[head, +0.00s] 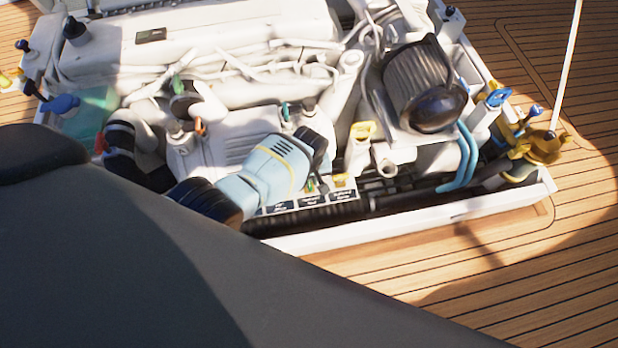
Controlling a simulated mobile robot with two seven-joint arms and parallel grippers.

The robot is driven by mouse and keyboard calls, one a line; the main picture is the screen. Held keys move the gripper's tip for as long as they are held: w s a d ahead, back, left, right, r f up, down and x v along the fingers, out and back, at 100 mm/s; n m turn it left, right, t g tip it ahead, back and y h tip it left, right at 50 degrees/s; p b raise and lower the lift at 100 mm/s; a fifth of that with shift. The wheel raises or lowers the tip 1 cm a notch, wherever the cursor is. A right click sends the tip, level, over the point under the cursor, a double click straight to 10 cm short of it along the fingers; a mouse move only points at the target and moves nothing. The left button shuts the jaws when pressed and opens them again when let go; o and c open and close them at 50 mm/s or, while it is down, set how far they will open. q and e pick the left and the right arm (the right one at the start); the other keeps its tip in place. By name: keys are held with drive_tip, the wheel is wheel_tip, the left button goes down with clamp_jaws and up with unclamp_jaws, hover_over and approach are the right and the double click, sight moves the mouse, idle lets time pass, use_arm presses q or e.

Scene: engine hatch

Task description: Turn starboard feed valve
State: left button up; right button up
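A row of small dark label plates (311,200) runs along the front of the engine bay; their text is too small to read surely. A small yellow handle (343,181) stands above the right-hand plate, and a small green handle (322,186) above the middle one. Which handle is the starboard feed valve I cannot tell for certain. My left gripper (313,145), at the dark end of my pale blue wrist, is over the bay just behind the plates. Its fingers are not clearly visible, and contact cannot be told. The wrist hides the left part of the row. My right gripper is out of view.
The white engine (200,50) with pipes and hoses fills the bay. A dark ribbed air filter (420,85), a larger yellow handle (362,131) and blue hoses (465,155) are right of my gripper. A white rim (450,212) edges the bay; teak deck (540,270) lies clear at right.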

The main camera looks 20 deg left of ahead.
sight(309, 181)
use_arm(q)
drive_tip(key=shift+o, duration=1.2)
drive_tip(key=shift+r, duration=0.15)
wheel_tip(309, 181, up, 7)
drive_tip(key=p, duration=0.4)
drive_tip(key=shift+w, duration=0.1)
drive_tip(key=shift+r+p, duration=0.25)
drive_tip(key=shift+p, duration=0.2)
